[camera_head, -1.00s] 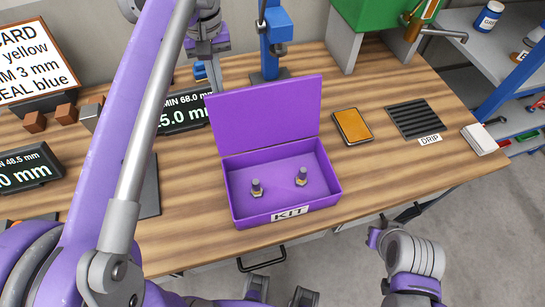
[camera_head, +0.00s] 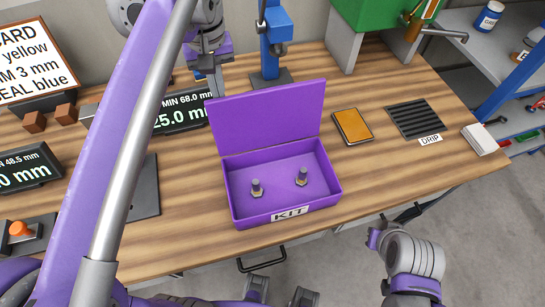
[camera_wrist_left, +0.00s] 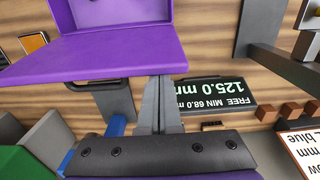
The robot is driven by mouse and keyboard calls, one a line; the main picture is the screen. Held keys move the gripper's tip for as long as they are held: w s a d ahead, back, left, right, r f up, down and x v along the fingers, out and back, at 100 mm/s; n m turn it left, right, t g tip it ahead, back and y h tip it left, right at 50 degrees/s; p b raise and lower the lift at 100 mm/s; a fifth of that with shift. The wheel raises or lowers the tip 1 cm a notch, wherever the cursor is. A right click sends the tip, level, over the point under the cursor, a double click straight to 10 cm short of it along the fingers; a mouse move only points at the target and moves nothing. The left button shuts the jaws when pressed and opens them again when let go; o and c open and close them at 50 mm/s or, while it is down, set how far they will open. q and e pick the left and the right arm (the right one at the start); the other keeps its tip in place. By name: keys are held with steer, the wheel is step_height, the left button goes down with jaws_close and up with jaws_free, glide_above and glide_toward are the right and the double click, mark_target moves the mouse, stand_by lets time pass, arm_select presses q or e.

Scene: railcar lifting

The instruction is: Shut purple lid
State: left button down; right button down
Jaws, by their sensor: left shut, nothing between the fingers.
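The purple lid (camera_head: 268,115) stands open, leaning back from the rear edge of the purple kit box (camera_head: 245,212). Two bolts with nuts (camera_head: 257,188) (camera_head: 302,176) stand inside the box. My left gripper (camera_head: 215,90) comes down at the lid's upper left corner, apart from the box's front. In the left wrist view its fingers (camera_wrist_left: 160,100) are shut and empty, and the lid (camera_wrist_left: 110,55) is beside their tips. Whether they touch it I cannot tell.
A blue post (camera_head: 275,45) stands behind the lid. An orange pad (camera_head: 352,126) and a drip grate (camera_head: 415,118) are to the right. The wood in front of the pad is clear.

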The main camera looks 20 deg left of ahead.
arm_select(q)
steer(key=s+d, duration=0.1)
steer(key=s, duration=0.1)
steer(key=s+d, duration=0.1)
steer(key=s, duration=0.1)
steer(key=shift+d, duration=0.2)
stand_by(0.9)
stand_by(0.4)
